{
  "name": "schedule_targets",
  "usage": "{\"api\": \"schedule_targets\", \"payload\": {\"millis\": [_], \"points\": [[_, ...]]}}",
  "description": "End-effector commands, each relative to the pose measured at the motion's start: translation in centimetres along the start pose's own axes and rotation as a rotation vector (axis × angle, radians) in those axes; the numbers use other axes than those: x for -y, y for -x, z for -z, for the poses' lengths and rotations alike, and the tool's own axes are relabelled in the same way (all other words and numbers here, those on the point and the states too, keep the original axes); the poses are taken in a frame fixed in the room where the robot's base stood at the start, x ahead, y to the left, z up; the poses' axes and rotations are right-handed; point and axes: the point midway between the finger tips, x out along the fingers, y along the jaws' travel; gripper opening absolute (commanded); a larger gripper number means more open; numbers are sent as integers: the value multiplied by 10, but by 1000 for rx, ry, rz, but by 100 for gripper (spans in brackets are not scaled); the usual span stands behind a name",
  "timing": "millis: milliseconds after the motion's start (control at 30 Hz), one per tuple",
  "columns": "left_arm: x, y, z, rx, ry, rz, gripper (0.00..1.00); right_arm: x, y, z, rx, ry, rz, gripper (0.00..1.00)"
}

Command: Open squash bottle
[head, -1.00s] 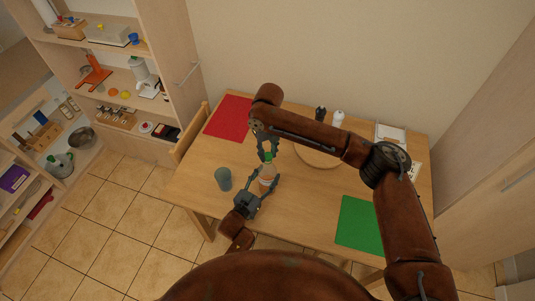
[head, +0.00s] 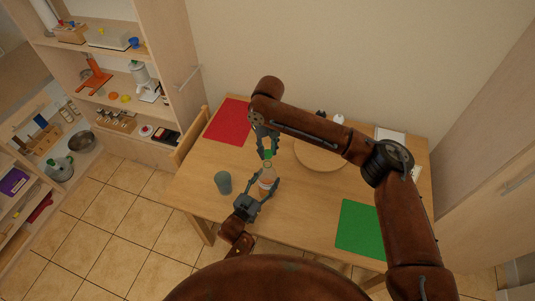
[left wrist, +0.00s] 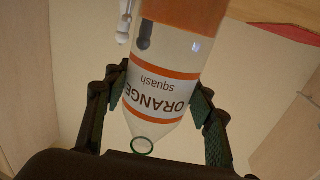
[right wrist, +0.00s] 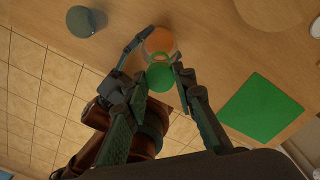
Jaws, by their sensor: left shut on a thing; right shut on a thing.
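The squash bottle (head: 266,180), clear with orange squash and an orange-and-white label, stands roughly upright over the table. My left gripper (head: 263,188) is shut around its body; the left wrist view shows the bottle (left wrist: 165,90) between both fingers, upside down in the picture. A green ring (left wrist: 142,145) circles the narrow neck end there, and no cap shows on it. My right gripper (head: 267,152) is above the bottle, shut on the green cap (right wrist: 160,77). In the right wrist view the cap appears apart from the green-ringed neck below. Bottle contact with the table cannot be told.
A grey-blue cup (head: 223,182) stands left of the bottle. A red mat (head: 228,120), a round wooden board (head: 320,156) and a green mat (head: 361,229) lie on the table (head: 310,205). A white shaker (head: 338,118) is at the back. The front middle is clear.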

Motion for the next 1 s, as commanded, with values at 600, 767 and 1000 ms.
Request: {"api": "schedule_targets", "payload": {"millis": [600, 767, 1000], "points": [[0, 0, -1, 2, -1, 0, 70, 0, 14, 0, 0, 0, 0, 0], [0, 0, 0, 1, 0, 0, 71, 0, 14, 0, 0, 0, 0, 0], [1, 8, -1, 2, -1, 1, 71, 0, 14, 0, 0, 0, 0, 0]]}}
